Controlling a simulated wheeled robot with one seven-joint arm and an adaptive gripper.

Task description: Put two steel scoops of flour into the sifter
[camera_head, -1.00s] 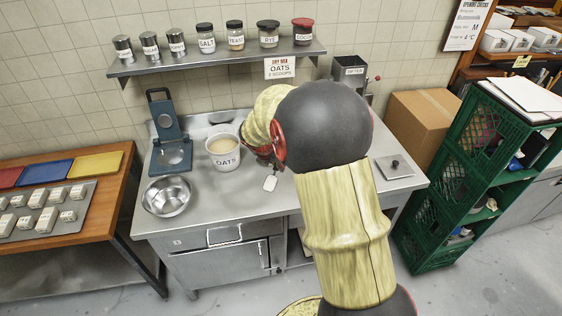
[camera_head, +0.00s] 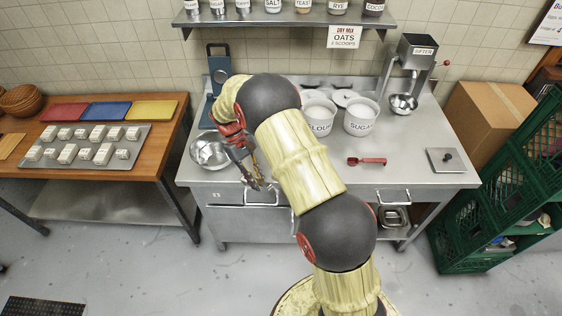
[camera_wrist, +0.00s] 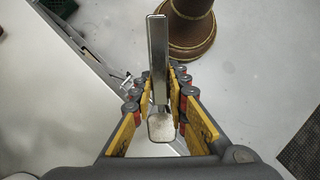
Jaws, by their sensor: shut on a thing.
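My gripper (camera_head: 254,176) is over the counter's front edge, right of the steel bowl, with its fingers pointing down. The wrist view shows my gripper (camera_wrist: 160,100) shut on a steel scoop (camera_wrist: 158,55). Its shallow end (camera_wrist: 160,128) looks pale and speckled; I cannot tell how full it is. The white FLOUR tub (camera_head: 318,122) stands behind my arm, partly covered. The sifter (camera_head: 416,58), a steel hopper on a stand, is at the back right, with a small steel bowl (camera_head: 403,104) below it.
The SUGAR tub (camera_head: 361,120) stands right of the flour. A red scoop (camera_head: 367,161) lies in front. A sign (camera_head: 345,37) reads oats, 2 scoops. The OATS tub is hidden.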

